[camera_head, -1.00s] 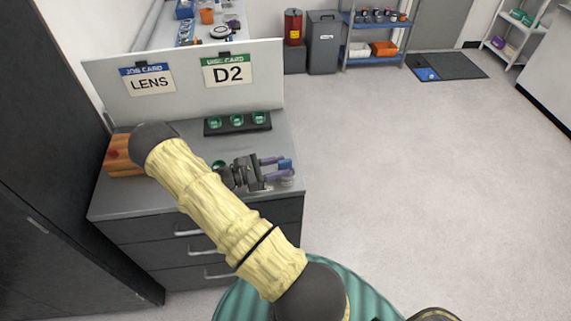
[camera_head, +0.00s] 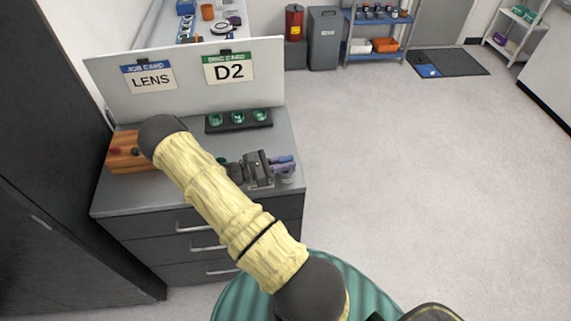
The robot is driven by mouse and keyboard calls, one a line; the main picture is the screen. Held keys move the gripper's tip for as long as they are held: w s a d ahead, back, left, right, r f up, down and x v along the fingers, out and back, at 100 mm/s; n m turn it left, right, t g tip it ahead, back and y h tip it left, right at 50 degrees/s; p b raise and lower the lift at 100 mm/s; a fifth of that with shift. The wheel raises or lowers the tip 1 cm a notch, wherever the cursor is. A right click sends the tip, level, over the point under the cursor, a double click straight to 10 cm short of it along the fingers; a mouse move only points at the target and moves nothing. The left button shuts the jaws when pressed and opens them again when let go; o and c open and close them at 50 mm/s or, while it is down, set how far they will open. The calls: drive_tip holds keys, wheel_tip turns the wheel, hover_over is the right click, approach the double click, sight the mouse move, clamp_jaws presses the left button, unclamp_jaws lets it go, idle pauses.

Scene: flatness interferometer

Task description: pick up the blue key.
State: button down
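My gripper (camera_head: 284,163) is over the right end of the grey cabinet top (camera_head: 180,190), its purple fingers pointing right. The fingers are close together. The blue key (camera_head: 288,160) is a small blue patch at the fingertips, mostly covered by them; its shape is hard to make out. The fingers appear shut on it. Whether it still touches what is under it cannot be told. A small round grey piece (camera_head: 286,178) is just below the fingers.
A black tray with several green lenses (camera_head: 238,120) is behind my gripper. An orange-brown wooden block (camera_head: 128,152) is at the left. A white board (camera_head: 190,85) with LENS and D2 cards stands at the back. Open floor is to the right.

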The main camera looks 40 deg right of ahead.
wheel_tip(320, 180, up, 10)
drive_tip(key=shift+r+b, duration=0.1)
drive_tip(key=shift+b, duration=0.95)
